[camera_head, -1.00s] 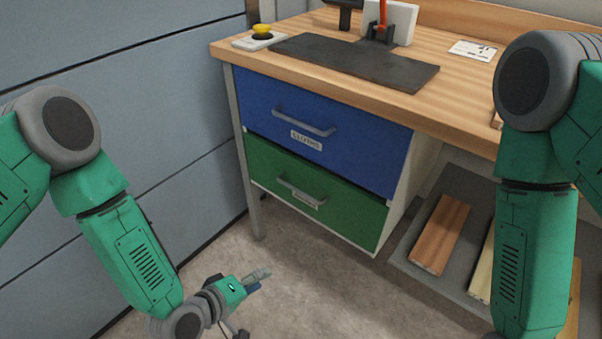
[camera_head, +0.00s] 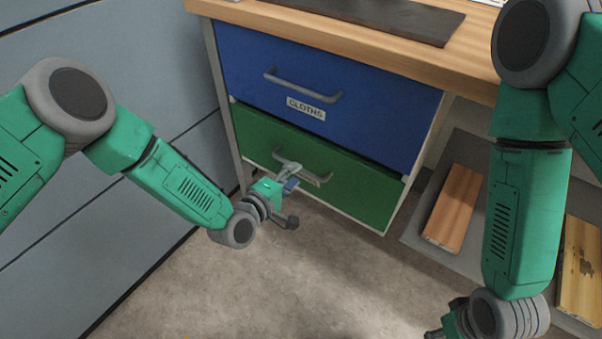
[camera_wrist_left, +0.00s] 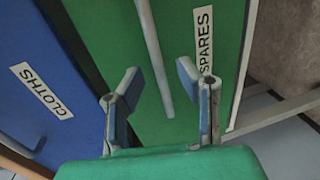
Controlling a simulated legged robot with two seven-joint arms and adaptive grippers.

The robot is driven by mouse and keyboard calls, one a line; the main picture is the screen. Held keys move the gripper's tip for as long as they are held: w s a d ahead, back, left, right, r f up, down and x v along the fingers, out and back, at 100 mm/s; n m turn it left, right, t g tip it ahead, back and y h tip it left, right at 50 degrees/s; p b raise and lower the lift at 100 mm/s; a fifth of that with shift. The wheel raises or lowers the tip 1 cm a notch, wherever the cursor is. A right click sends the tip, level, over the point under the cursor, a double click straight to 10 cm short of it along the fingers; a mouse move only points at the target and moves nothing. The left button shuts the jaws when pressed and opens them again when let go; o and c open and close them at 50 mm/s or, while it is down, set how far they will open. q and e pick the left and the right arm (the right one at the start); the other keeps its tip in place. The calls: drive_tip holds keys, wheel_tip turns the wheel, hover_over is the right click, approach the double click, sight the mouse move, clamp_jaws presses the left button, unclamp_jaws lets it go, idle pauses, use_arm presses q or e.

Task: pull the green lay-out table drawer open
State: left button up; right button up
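The green drawer (camera_head: 352,186) is the lower drawer of the bench and looks shut. Its grey bar handle (camera_head: 318,178) runs across its front. In the left wrist view the green drawer (camera_wrist_left: 125,60) fills the middle, with its handle (camera_wrist_left: 154,50) and a "SPARES" label (camera_wrist_left: 204,45). My left gripper (camera_head: 292,172) is at the left part of the handle. In the left wrist view its two fingers (camera_wrist_left: 158,90) are apart, with the handle's end between them; contact cannot be told. My right gripper (camera_head: 438,333) is mostly cut off at the bottom edge.
The blue "CLOTHS" drawer (camera_head: 330,105) sits directly above the green one, under the wooden worktop (camera_head: 345,48). A grey panelled wall (camera_head: 100,215) stands at left. Wooden boards (camera_head: 454,208) lie on a grey shelf at right. The floor (camera_head: 270,275) before the drawers is clear.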

sight(302, 170)
use_arm(q)
drive_tip(key=shift+d+b+x, duration=0.25)
drive_tip(key=shift+b+x, duration=0.15)
drive_tip(key=shift+x, duration=1.5)
drive_tip(key=shift+s+a, duration=0.1)
drive_tip(key=shift+s, duration=0.1)
drive_tip(key=shift+a, duration=0.1)
clamp_jaws()
drive_tip(key=shift+s+a, duration=0.1)
drive_tip(key=shift+s, duration=0.05)
drive_tip(key=f+p+v, duration=0.3)
drive_tip(key=p+v, duration=0.1)
drive_tip(key=v, duration=1)
drive_tip(key=s+f+p+v, duration=0.1)
drive_tip(key=f+p+v, duration=0.2)
drive_tip(key=v, duration=1.1)
drive_tip(key=shift+s+a+p, duration=0.25)
drive_tip(key=shift+a+p, duration=0.1)
drive_tip(key=shift+p, duration=0.4)
